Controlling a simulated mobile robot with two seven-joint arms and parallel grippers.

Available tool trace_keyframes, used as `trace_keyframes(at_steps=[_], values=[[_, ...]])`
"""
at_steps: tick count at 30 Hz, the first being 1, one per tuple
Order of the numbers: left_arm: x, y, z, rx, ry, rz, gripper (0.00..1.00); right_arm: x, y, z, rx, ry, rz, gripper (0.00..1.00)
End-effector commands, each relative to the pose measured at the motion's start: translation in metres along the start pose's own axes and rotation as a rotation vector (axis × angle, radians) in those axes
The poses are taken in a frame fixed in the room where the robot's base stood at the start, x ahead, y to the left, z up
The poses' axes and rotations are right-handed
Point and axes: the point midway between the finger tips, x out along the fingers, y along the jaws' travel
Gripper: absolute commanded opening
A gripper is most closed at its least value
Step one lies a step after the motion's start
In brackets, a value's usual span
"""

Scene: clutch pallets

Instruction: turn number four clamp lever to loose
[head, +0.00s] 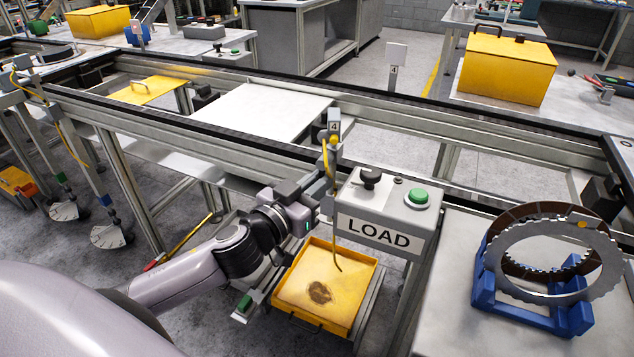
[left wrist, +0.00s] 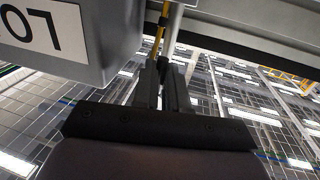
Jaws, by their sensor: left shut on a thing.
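A small tag marked 4 (head: 334,127) stands on a post at the front rail of the line, left of the LOAD box. My left gripper (head: 325,184) is just below this tag, close to the left side of the box. It is shut at the number four clamp lever, which the fingers mostly hide; its setting cannot be read. In the left wrist view the dark fingers (left wrist: 165,85) are together, with a yellow strip (left wrist: 158,42) running up behind them beside a metal post. My right gripper is not in view.
The grey LOAD box (head: 388,210) has a black knob and a green button. A yellow tray (head: 362,305) with a brown stain is below. At right a blue stand (head: 487,290) holds a toothed ring (head: 600,247).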

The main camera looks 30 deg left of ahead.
Motion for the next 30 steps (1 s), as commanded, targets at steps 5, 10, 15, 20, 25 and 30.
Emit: trace_keyframes(at_steps=[5, 10, 15, 20, 25, 30], values=[[-0.001, -0.002, -0.002, 0.057, -0.014, 0.0, 0.0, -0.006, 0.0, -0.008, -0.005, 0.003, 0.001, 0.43], [-0.002, -0.006, -0.005, 0.167, -0.037, -0.001, 0.0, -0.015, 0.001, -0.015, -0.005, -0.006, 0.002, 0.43], [-0.003, -0.011, -0.008, 0.316, -0.067, -0.001, 0.0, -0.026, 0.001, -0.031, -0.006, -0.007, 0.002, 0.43], [-0.004, -0.016, -0.011, 0.465, -0.097, 0.0, 0.0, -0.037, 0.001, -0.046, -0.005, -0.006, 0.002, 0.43], [-0.004, -0.02, -0.013, 0.624, -0.128, 0.0, 0.0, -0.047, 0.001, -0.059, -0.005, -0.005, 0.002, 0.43], [-0.005, -0.024, -0.016, 0.783, -0.157, 0.001, 0.0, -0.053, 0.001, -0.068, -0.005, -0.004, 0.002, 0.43]])
